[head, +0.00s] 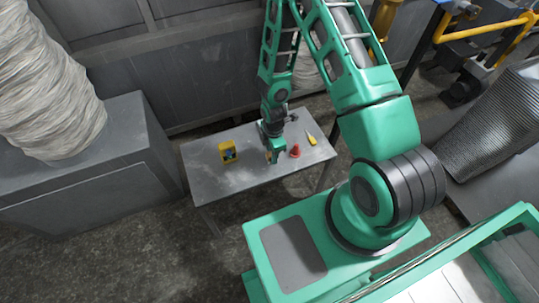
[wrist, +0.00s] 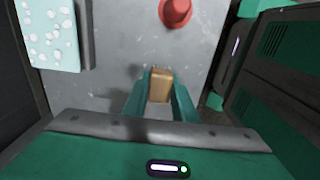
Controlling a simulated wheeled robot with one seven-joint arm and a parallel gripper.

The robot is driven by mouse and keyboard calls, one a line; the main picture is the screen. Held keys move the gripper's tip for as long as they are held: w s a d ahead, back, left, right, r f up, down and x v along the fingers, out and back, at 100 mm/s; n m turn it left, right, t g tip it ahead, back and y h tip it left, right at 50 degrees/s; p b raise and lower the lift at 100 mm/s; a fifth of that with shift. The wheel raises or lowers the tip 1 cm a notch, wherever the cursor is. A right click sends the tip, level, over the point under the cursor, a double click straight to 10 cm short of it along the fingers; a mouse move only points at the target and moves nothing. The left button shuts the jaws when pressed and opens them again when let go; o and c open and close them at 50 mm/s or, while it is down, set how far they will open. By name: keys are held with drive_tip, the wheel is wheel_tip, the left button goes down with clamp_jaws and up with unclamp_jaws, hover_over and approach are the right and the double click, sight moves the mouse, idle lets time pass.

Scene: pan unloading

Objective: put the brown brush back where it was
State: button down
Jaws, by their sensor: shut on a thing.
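The brown brush (wrist: 160,86) shows in the wrist view as a tan-brown block between the two green fingers of my gripper (wrist: 161,98). My gripper is shut on it. In the head view my gripper (head: 277,150) is low over the grey table (head: 205,175), and a small orange-brown bit of the brush (head: 269,157) shows at its left side. The brush's lower end is hidden, and I cannot tell whether it touches the table.
A yellow container (head: 227,151) with something dark and bluish inside stands left of my gripper. A red object (head: 295,151) is close on the right; it also shows in the wrist view (wrist: 175,11). A yellow piece (head: 311,139) lies farther right. The table's left part is clear.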

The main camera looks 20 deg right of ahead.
drive_tip(key=c, duration=1.5)
unclamp_jaws()
drive_tip(key=shift+f, duration=0.1)
drive_tip(key=shift+o, duration=0.2)
wheel_tip(320, 180, up, 12)
